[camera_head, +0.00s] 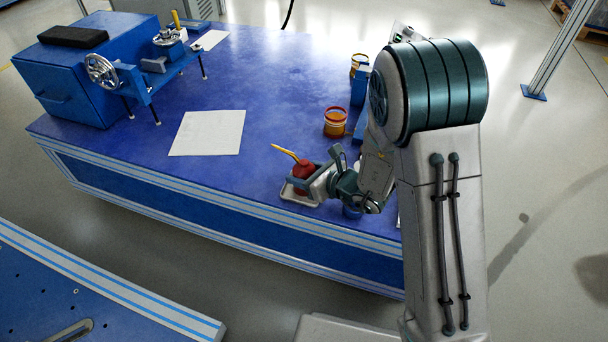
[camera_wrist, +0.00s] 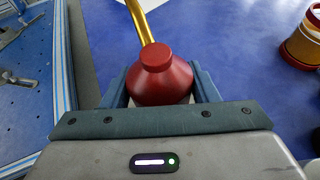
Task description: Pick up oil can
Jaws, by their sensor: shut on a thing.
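The oil can is red with a long yellow spout. In the head view the oil can (camera_head: 303,169) is at the near edge of the blue table (camera_head: 262,120), over a small white tray (camera_head: 290,195). My gripper (camera_head: 304,180) reaches it from the right and is shut around its body. In the wrist view the oil can (camera_wrist: 160,78) is upright between the two fingers of my gripper (camera_wrist: 160,92), its spout pointing up and left. Its lower part is hidden by my gripper, and I cannot tell whether it touches the tray.
An orange and yellow jar (camera_head: 336,122) stands behind my gripper, with another jar (camera_head: 358,65) farther back. A white sheet (camera_head: 208,132) lies mid-table. A blue machine with a handwheel (camera_head: 102,70) stands at the left. The table between sheet and jars is clear.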

